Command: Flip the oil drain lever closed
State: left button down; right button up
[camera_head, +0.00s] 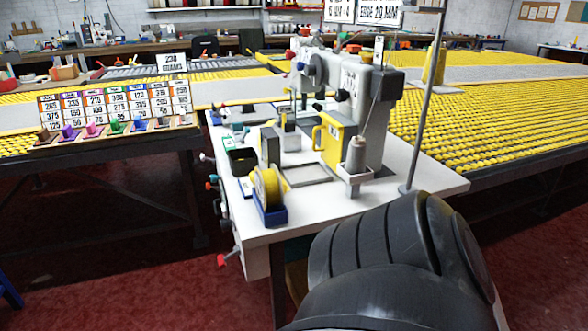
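A grey-white sewing machine (345,85) stands on a white table (430,180) in the head view. Several small levers and knobs line the table's left side. A red-tipped lever (222,261) sticks out low at the front left corner. A teal-tipped knob (213,178) and a white-tipped one (205,157) sit higher along that side. No label shows which of them is the oil drain lever, and I cannot tell its position. A dark arm link of mine fills the bottom right and hides part of the table's front. Neither gripper is in view.
A yellow tape reel in a blue holder (272,215) stands at the table's front left. A thin metal pole (425,100) rises at the right. Yellow-topped roller tables (480,110) lie behind. The red floor (130,260) left of the table is mostly clear.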

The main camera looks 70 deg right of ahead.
aim_at(208, 186)
jog(key=z, duration=0.45)
jog(key=i, duration=3.25)
jog(key=z, duration=1.9)
jog(key=i, duration=0.45)
jog(key=z, duration=0.1)
